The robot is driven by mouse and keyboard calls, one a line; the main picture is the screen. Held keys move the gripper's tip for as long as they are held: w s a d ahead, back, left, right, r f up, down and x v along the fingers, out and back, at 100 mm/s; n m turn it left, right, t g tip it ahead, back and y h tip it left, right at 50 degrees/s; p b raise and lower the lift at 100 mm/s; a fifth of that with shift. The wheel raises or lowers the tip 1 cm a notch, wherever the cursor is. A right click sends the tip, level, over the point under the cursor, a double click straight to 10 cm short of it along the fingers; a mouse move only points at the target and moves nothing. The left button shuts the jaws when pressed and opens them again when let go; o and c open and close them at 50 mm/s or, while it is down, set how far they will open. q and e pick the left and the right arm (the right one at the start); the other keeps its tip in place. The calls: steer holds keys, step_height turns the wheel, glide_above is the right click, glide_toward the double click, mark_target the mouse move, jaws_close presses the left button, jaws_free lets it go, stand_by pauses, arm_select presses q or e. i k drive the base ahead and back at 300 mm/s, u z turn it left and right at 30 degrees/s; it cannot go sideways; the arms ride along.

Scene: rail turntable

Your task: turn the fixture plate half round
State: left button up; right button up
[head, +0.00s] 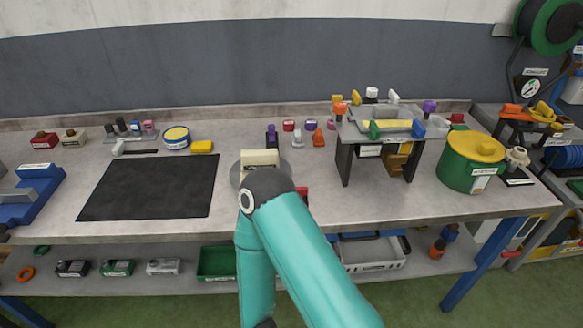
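A round grey plate (235,174), which looks like the fixture plate, lies on the bench near the middle. A cream block (259,158) sits on it. One of my teal arms rises from the bottom of the head view and bends at a dark joint just in front of the plate, hiding its front and right part. A dark post with a purple top (271,135) stands just behind the plate; I cannot tell whether it is attached. Neither of my grippers can be seen.
A black mat (150,187) lies left of the plate. A small raised stand (343,160) with coloured parts and a green drum with yellow lid (472,160) stand to the right. A small red thing (302,191) shows beside my arm. Bare bench lies between.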

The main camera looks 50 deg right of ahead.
mark_target(250, 159)
steer(key=z, duration=0.05)
steer(key=k, duration=1.05)
steer(key=z, duration=0.55)
steer(key=i, duration=0.75)
